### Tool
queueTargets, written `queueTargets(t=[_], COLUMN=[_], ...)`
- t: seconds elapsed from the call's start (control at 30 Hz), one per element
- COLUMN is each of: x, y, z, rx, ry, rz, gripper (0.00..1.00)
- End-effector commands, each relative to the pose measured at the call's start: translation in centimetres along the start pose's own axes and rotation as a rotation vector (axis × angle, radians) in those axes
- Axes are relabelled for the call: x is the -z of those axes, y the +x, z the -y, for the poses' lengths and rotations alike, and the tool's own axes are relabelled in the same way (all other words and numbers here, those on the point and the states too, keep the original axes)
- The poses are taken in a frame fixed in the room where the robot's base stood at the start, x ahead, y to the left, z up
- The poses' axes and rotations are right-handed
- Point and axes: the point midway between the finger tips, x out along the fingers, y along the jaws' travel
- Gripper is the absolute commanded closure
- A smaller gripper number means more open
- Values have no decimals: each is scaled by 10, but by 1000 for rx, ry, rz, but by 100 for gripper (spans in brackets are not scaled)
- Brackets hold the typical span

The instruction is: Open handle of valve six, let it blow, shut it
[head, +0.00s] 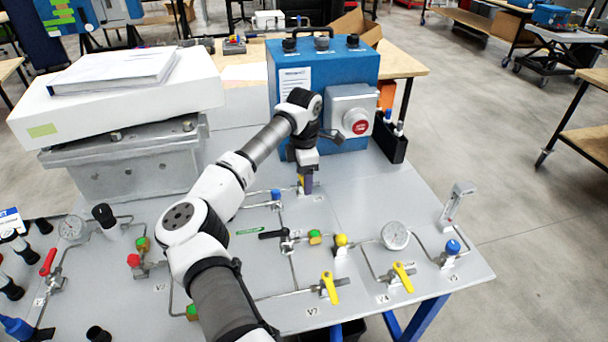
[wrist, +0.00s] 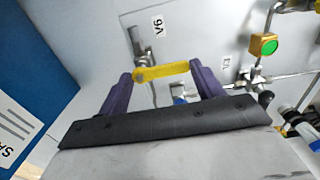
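The valve V6 handle (wrist: 162,71) is a yellow lever in the wrist view, beside the V6 label (wrist: 157,25) on the grey panel. The valve body and pipe (wrist: 142,48) show at the lever's left end. My gripper (wrist: 160,80) has its two purple fingers apart, one near each end of the lever, with the lever lying across between them. I cannot tell whether either finger touches it. In the head view my gripper (head: 307,188) reaches down to the panel in front of the blue box, and it mostly hides the valve.
A blue-capped fitting (head: 276,195) and a black-handled valve (head: 275,234) sit nearby. A gauge (head: 395,235) stands right.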

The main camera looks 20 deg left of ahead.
Motion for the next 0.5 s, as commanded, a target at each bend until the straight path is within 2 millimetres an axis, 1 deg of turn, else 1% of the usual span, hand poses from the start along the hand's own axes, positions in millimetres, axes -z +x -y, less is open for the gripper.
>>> queueTargets(t=[0.03,0.1,0.13,0.37,0.5], x=[0,0,0,0,-2], y=[0,0,0,0,0], z=[0,0,0,0,0], rx=[1,1,2,2,1], ry=[0,0,0,-18,-68], rz=[0,0,0,-1,-1], gripper=[45,54,56,56,56])
